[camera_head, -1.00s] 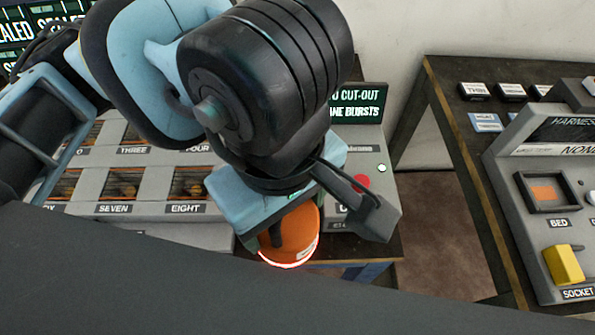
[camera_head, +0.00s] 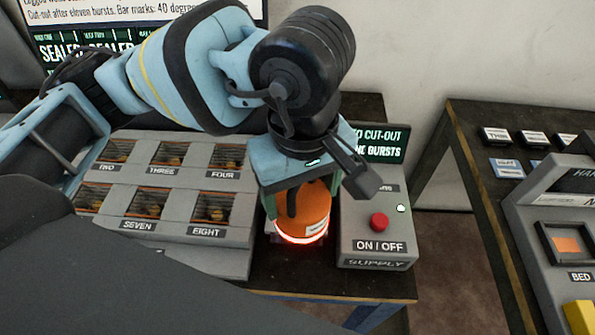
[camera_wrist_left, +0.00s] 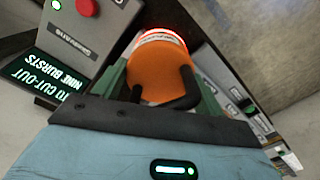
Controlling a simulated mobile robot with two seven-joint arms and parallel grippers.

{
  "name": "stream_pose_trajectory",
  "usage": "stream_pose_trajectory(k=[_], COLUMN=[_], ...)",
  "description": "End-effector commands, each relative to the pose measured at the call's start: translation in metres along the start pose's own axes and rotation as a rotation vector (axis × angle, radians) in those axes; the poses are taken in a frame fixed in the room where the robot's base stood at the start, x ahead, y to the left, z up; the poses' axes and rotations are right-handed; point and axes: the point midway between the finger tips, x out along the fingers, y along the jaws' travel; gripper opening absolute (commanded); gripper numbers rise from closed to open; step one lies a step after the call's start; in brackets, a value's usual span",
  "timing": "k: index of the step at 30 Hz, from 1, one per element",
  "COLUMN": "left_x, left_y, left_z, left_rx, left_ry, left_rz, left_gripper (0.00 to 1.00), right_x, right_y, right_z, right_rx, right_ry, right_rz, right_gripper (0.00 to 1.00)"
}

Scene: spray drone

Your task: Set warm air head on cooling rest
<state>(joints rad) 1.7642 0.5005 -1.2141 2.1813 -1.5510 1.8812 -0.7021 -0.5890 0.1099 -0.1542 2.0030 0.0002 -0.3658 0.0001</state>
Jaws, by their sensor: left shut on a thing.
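The warm air head is an orange rounded body (camera_head: 303,211) with a glowing red-white ring at its lower end. My left gripper (camera_head: 296,205) is shut on it, with the glowing end downward. The head hangs between the supply box and the tray of labelled compartments, over the dark table. In the left wrist view the orange head (camera_wrist_left: 160,72) sits between the two fingers. A small part under the glowing ring is hard to make out, and I cannot tell whether the head touches it. The cooling rest is not clearly identifiable. My right gripper is not in view.
The grey supply box (camera_head: 372,246) with a red ON/OFF button stands close to the right of the head. The compartment tray (camera_head: 163,196) is close on the left. A second table (camera_head: 468,150) with a grey harness unit (camera_head: 535,215) stands at the right, beyond a floor gap.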

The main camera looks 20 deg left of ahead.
Motion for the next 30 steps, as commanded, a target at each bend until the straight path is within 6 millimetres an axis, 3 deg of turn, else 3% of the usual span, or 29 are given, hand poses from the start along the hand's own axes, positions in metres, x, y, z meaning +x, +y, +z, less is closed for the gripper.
stream_pose_trajectory(k=[3,9,17,21,30], left_x=[0.0,0.003,0.004,0.005,0.04], left_y=[0.008,0.016,0.018,0.022,0.021], left_z=[-0.024,-0.043,-0.048,-0.06,-0.058], left_rx=[-0.007,-0.001,-0.001,-0.005,0.0], left_ry=[0.002,0.001,0.001,0.002,0.002], left_rz=[0.001,0.002,0.002,0.001,0.002], left_gripper=[0.26,0.26,0.26,0.26,0.26], right_x=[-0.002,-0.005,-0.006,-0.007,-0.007], right_y=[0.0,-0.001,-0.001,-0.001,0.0], right_z=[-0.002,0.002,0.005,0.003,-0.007], right_rx=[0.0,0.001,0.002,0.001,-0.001], right_ry=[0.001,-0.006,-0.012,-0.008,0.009], right_rz=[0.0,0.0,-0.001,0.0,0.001], right_gripper=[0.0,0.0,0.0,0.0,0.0])
